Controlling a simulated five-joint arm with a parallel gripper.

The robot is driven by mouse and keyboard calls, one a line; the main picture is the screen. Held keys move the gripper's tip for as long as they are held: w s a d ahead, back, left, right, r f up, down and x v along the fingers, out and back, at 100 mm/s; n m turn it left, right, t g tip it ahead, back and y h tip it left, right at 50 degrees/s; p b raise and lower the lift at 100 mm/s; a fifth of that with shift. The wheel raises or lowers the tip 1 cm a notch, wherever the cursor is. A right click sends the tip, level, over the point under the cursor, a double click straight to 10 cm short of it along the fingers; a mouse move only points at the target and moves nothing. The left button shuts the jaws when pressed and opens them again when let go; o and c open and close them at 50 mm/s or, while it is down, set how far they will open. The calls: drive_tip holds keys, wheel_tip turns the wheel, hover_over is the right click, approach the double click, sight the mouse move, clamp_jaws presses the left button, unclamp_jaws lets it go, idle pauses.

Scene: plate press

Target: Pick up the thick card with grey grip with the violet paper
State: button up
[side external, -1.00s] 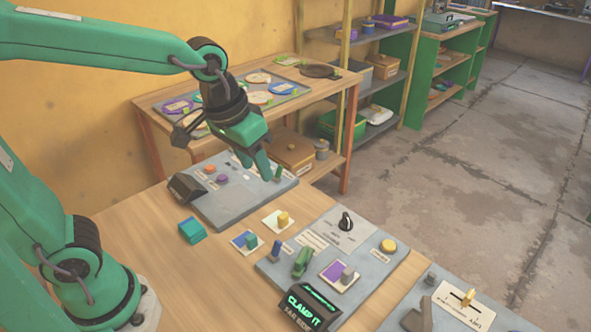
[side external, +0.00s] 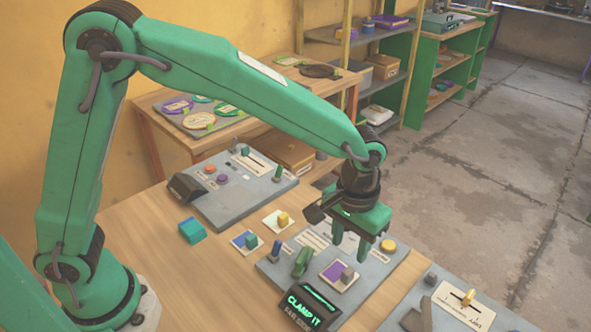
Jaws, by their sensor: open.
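The thick card with violet paper (side external: 332,270) lies on the middle grey panel, with its grey grip (side external: 347,275) standing up from its right part. My gripper (side external: 350,248) is open and empty, pointing down above and just behind the card. Its fingertips look apart from the grip, though the exact height gap is hard to tell. My gripper and arm hide the black knob at the back of this panel.
The middle panel (side external: 385,268) carries a green clamp (side external: 302,262), a blue lever (side external: 275,251), a yellow button (side external: 388,245) and a lit display (side external: 306,309). Cards with a yellow grip (side external: 283,219) and a teal grip (side external: 251,241) lie left on the wooden table. Another panel (side external: 478,312) stands right.

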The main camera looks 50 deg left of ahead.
sight(349, 270)
drive_tip(key=shift+d+f, duration=0.35)
drive_tip(key=shift+f, duration=0.1)
drive_tip(key=shift+f, duration=1.2)
drive_tip(key=shift+f, duration=0.15)
drive_tip(key=shift+w+f, duration=0.1)
drive_tip(key=shift+f, duration=2.35)
clamp_jaws()
